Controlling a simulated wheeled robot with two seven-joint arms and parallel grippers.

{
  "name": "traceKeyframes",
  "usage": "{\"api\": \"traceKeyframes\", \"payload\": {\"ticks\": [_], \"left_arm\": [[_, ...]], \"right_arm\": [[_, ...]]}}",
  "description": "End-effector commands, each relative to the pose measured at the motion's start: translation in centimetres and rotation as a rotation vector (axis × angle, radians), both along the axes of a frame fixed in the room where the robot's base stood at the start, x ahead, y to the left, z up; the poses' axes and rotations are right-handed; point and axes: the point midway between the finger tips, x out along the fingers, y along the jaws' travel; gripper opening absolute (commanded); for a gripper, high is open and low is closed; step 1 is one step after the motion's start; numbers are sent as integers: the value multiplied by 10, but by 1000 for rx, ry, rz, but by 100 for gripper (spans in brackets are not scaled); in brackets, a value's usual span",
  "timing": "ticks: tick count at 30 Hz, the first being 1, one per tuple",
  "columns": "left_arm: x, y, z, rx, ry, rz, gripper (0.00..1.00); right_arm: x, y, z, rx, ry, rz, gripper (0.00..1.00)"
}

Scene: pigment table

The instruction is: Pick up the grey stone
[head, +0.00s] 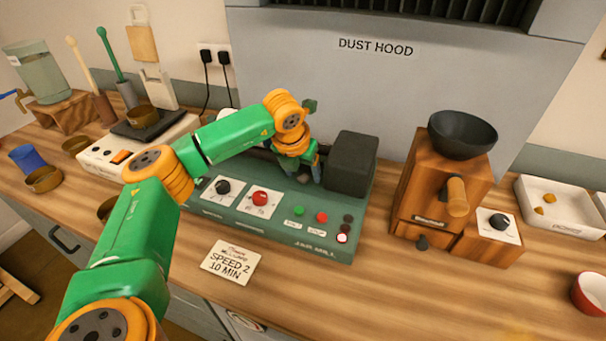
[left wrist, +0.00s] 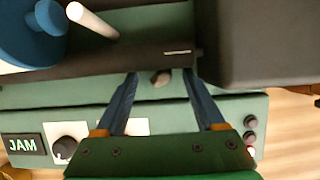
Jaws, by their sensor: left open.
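The grey stone (left wrist: 160,78) is a small grey-brown lump on the green jar mill (left wrist: 225,107), beside a dark roller, in the left wrist view. I cannot make it out in the head view, where my left arm and gripper cover that area. My left gripper (left wrist: 160,74) is open, with its two blue fingers on either side of the stone and a gap to each. In the head view the left gripper (head: 317,166) points down at the mill, just left of its dark box. My right gripper is not in view.
The dark box (head: 351,163) stands close on the gripper's right. Knobs and buttons line the mill's front panel (head: 270,216). A wooden grinder with a black bowl (head: 462,135) stands further right. A "SPEED 2 10 MIN" card (head: 230,261) lies in front, with clear counter to its right.

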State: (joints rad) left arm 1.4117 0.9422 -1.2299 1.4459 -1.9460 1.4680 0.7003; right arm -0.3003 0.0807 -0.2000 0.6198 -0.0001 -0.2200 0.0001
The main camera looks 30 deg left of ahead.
Motion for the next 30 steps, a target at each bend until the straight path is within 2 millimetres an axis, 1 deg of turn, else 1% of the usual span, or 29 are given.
{"api": "traceKeyframes", "payload": {"ticks": [5,6,8,9,11,12,13,14,22,26,30], "left_arm": [[0,0,-2,0,0,-1,71],[0,0,-2,0,0,-1,66],[0,0,-2,0,0,-1,50],[0,0,-2,0,0,-1,39],[0,0,-2,0,0,-1,23],[0,0,-2,0,0,-1,12],[0,0,-2,0,0,-1,4],[0,0,-2,0,0,-1,0],[0,0,-1,0,0,0,0],[-3,-1,2,0,-4,-2,0],[-3,-2,26,0,-4,-2,0]], "right_arm": [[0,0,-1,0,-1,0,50],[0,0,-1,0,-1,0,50],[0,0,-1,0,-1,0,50],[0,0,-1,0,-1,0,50],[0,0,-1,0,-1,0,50],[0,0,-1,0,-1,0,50],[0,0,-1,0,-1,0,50],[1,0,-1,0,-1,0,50],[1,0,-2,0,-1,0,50],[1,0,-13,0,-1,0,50],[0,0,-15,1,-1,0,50]]}}
